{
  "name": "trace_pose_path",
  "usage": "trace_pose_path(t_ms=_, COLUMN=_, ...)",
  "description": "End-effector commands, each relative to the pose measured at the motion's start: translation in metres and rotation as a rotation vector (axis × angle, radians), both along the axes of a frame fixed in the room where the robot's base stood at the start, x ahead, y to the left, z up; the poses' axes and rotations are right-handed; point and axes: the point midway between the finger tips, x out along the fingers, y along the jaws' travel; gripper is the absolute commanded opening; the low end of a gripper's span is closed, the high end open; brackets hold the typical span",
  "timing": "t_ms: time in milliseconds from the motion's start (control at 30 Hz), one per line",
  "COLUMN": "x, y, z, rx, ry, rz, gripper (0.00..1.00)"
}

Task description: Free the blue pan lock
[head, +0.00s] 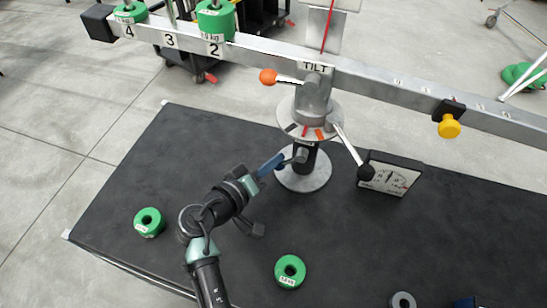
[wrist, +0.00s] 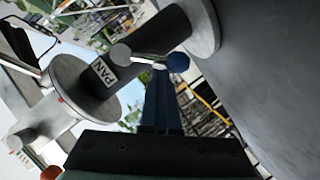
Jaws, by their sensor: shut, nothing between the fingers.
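The pan lock is a short silver lever with a blue ball knob (wrist: 178,63), beside the PAN label (wrist: 104,72) on the upright post in the wrist view. In the head view I cannot make out the blue knob; the lever's silver hub (head: 301,155) shows low on the post. My gripper (head: 280,158) is shut and empty, left of the post. In the wrist view my gripper's fingertips (wrist: 160,68) overlap the lever just beside the blue knob. I cannot tell whether they touch it.
Above are an orange tilt knob (head: 268,77), a black-knobbed lever (head: 350,150) and a long beam (head: 390,85) with green weights (head: 215,20). Green rings (head: 149,222) (head: 290,271) lie on the dark table (head: 350,240).

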Motion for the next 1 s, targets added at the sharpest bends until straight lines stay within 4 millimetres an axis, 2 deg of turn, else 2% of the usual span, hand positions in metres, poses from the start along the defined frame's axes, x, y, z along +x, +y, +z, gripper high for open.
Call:
trace_pose_path(t_ms=33, x=0.000, y=0.000, z=-0.009, rx=-0.044, ry=0.017, rz=0.001, gripper=0.00)
trace_pose_path(t_ms=100, x=-0.001, y=-0.001, z=-0.013, rx=-0.107, ry=0.037, rz=0.001, gripper=0.00)
trace_pose_path(t_ms=600, x=-0.006, y=-0.017, z=-0.032, rx=-0.523, ry=0.173, rz=0.000, gripper=0.00)
trace_pose_path(t_ms=1000, x=-0.008, y=-0.024, z=-0.036, rx=-0.692, ry=0.228, rz=-0.001, gripper=0.00)
